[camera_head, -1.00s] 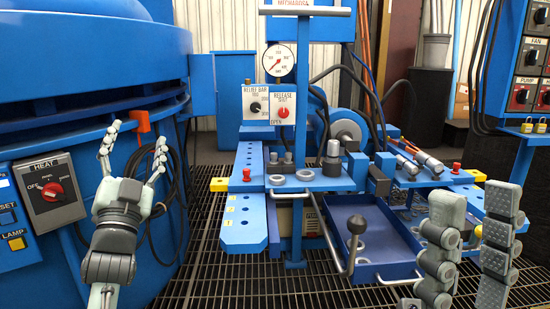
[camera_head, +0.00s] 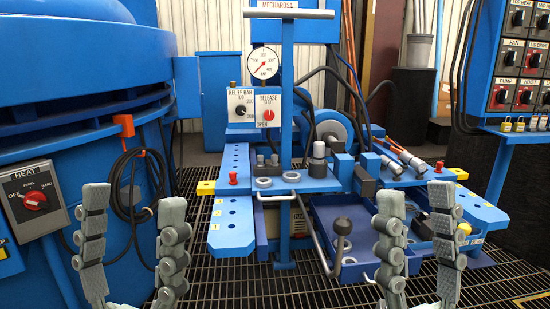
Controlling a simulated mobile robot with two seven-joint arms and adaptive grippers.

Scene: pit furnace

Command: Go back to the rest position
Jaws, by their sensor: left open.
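My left gripper (camera_head: 134,200) is at the lower left, in front of the blue furnace (camera_head: 60,85). Its two grey fingers point up and stand well apart, with nothing between them. My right gripper (camera_head: 416,192) is at the lower right, in front of the blue workbench (camera_head: 232,236). Its two fingers also point up and stand apart, with nothing held between them. The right fingers hide part of the blue tray (camera_head: 352,268). Both palms and most of both arms are below the picture.
The heat switch box (camera_head: 33,199) is left of my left gripper. An orange hook with a coiled black cable (camera_head: 122,190) hangs on the furnace. A ball-topped lever (camera_head: 341,228) stands left of my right gripper. A switch panel (camera_head: 520,65) is at the right. Floor grating (camera_head: 225,290) lies between the grippers.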

